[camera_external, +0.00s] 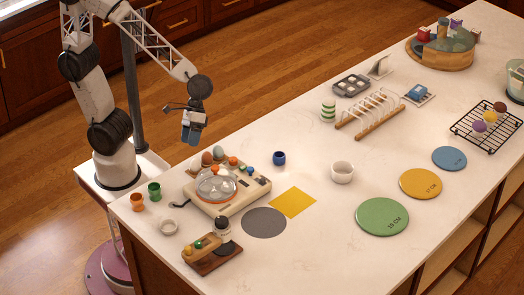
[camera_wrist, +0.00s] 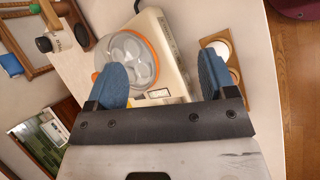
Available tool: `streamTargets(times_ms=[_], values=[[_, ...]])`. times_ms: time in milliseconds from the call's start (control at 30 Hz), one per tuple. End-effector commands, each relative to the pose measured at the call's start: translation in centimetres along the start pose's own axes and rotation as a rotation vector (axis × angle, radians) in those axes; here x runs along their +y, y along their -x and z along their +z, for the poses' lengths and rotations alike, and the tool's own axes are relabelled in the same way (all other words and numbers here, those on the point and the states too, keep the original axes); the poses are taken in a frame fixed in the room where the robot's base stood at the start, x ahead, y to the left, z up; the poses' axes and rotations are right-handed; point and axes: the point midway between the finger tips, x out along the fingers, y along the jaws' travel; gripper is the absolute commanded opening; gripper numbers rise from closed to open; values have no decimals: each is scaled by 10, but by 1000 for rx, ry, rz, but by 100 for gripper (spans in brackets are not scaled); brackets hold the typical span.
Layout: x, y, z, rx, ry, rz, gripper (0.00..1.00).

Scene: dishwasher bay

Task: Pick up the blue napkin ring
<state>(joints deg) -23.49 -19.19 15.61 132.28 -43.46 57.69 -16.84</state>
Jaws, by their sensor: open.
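The blue napkin ring (camera_external: 279,158) looks like a small dark blue ring or cup. It stands on the white counter, right of the cream egg-cooker-like appliance, in the external view. My gripper (camera_external: 191,136) hangs well to the left of it, above and behind the appliance, apart from everything. In the wrist view my gripper (camera_wrist: 162,76) shows two blue finger pads spread wide with nothing held between them. I cannot make out the ring in the wrist view.
The cream appliance (camera_external: 247,188) with its clear lid stands between my gripper and the front counter. A yellow square (camera_external: 292,203), a grey disc (camera_external: 264,222) and a white bowl (camera_external: 342,172) lie around the ring. Orange (camera_external: 137,202) and green (camera_external: 154,191) cups stand at the left edge.

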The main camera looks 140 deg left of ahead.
Motion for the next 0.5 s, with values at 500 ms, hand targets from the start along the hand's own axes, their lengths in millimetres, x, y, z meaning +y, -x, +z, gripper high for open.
streamTargets(times_ms=[500], values=[[4, 11, -148, -118, 641, 340, 77]])
